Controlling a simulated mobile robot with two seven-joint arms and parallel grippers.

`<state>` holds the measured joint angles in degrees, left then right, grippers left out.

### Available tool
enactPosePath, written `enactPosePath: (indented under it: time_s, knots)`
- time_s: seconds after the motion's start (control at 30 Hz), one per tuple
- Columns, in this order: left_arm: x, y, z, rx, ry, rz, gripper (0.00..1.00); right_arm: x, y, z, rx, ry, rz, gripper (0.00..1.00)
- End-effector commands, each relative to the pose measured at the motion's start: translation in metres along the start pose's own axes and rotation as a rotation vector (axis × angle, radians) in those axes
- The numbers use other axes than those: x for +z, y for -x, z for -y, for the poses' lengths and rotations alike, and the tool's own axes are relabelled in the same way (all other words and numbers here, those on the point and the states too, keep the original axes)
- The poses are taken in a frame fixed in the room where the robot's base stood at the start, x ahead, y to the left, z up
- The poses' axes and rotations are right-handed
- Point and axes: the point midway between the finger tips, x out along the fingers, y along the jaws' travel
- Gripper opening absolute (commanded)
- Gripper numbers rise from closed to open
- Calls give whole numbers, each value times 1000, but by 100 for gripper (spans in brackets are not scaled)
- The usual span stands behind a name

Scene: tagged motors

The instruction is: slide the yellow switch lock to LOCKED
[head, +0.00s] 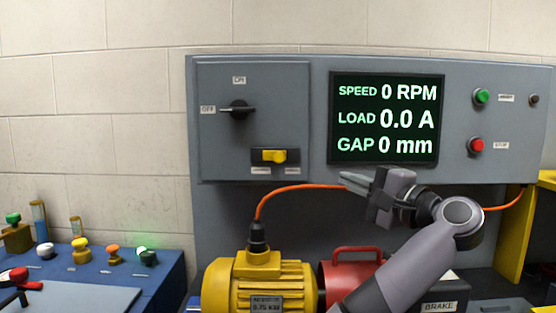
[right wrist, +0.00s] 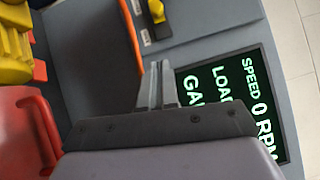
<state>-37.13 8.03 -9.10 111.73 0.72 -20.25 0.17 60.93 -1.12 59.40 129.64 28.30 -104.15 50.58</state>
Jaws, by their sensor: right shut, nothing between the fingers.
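The yellow switch lock (head: 272,156) sits in a dark slot on the grey panel, below the black rotary switch (head: 238,110), whose handle points toward the OFF label. Two small labels under the lock are too small to read, so I cannot tell which end it is at. The lock also shows at the top of the right wrist view (right wrist: 157,10). My right gripper (head: 350,182) is shut and empty, in front of the panel below the display, right of and lower than the lock and apart from it. Its fingers also show in the right wrist view (right wrist: 158,72). My left gripper is not in view.
The display (head: 387,118) reads 0 RPM, 0.0 A and 0 mm. An orange cable (head: 300,187) runs from the yellow motor (head: 255,280) below the panel. A red part (head: 345,262) stands beside the motor. Green (head: 481,97) and red (head: 476,146) buttons are at right.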

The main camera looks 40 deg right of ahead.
Motion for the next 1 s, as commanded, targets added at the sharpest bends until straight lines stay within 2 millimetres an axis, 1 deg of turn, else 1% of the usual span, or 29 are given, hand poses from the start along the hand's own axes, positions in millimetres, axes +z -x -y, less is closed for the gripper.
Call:
enactPosePath:
  time_s: [0.13,0.23,0.37,0.5,0.7,0.73,0.8,1.0]
  knots:
    - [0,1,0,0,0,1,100,0,-3,1,-1,0,1,0]
    - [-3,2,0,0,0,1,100,0,-12,1,0,-2,3,0]
    - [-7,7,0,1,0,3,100,1,-34,3,0,-3,5,0]
    - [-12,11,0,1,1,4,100,1,-64,3,1,-2,5,0]
    - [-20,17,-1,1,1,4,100,1,-101,2,1,-1,4,0]
    - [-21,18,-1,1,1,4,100,3,-105,2,1,-2,3,0]
    - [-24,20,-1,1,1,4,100,12,-112,2,0,-1,4,0]
    - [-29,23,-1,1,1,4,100,26,-126,1,0,0,1,0]
